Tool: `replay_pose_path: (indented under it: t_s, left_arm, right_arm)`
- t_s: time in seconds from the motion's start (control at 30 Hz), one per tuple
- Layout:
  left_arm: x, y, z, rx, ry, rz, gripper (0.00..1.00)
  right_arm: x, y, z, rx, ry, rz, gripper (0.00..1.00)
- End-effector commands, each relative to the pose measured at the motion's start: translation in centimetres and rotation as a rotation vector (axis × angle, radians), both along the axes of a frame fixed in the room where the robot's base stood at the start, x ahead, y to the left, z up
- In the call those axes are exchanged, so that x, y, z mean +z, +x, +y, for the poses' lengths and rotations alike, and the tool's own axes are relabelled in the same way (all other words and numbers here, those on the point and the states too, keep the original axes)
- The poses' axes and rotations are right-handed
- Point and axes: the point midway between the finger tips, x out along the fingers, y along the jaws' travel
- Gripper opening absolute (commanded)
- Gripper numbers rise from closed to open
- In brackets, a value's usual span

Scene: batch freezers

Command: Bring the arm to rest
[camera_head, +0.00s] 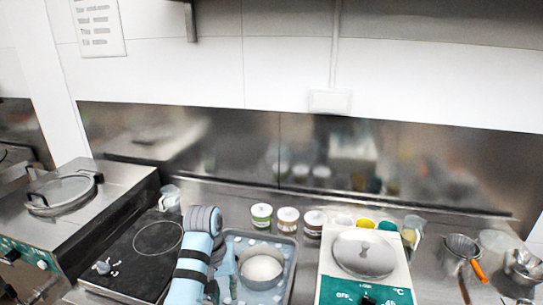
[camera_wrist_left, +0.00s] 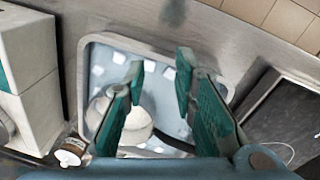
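My left arm (camera_head: 188,275), light blue with dark bands, stands up at the lower middle of the head view, just left of a grey tray. Its gripper is mostly hidden behind the arm there. In the left wrist view my left gripper (camera_wrist_left: 160,64) shows two teal fingers spread apart with nothing between them. The fingers are above the tray (camera_wrist_left: 84,72), which holds white cubes and a round pale container (camera_wrist_left: 137,124). The head view also shows this container (camera_head: 261,268). My right gripper is in neither view.
A black cooktop (camera_head: 130,262) lies left of the arm, and a steel machine with a round lid (camera_head: 60,194) is further left. Several small jars (camera_head: 288,218) stand behind the tray.

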Motion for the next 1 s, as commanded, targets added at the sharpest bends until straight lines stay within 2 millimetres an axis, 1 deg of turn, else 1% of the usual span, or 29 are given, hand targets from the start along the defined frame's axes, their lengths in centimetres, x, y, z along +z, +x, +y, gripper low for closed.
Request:
replay_pose_path:
  t_s: [0.03,0.27,0.37,0.47,0.6,0.73,0.87,1.0]
  left_arm:
    - [-0.8,-0.3,0.4,0.005,-0.001,-0.004,0.25]
    - [-4.4,-2.3,2.2,0.025,-0.001,-0.031,0.25]
    - [-6.2,-3.5,3.2,0.033,0.004,-0.048,0.25]
    - [-8.4,-5.5,4.6,0.041,0.014,-0.070,0.25]
    - [-11.3,-9.3,6.8,0.043,0.041,-0.109,0.25]
    - [-13.2,-13.4,8.8,0.032,0.074,-0.146,0.25]
    - [-14.0,-17.6,10.5,0.006,0.110,-0.185,0.25]
    - [-13.9,-22.1,11.8,-0.037,0.145,-0.223,0.25]
  right_arm:
    - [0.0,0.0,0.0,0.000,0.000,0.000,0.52]
    - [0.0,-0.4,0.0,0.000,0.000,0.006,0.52]
    - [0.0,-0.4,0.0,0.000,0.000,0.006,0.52]
    - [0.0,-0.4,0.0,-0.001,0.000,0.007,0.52]
    - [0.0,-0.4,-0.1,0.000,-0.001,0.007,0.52]
    - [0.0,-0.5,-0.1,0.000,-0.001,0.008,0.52]
    - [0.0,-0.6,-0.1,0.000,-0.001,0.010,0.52]
    - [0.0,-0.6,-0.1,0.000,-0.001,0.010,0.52]
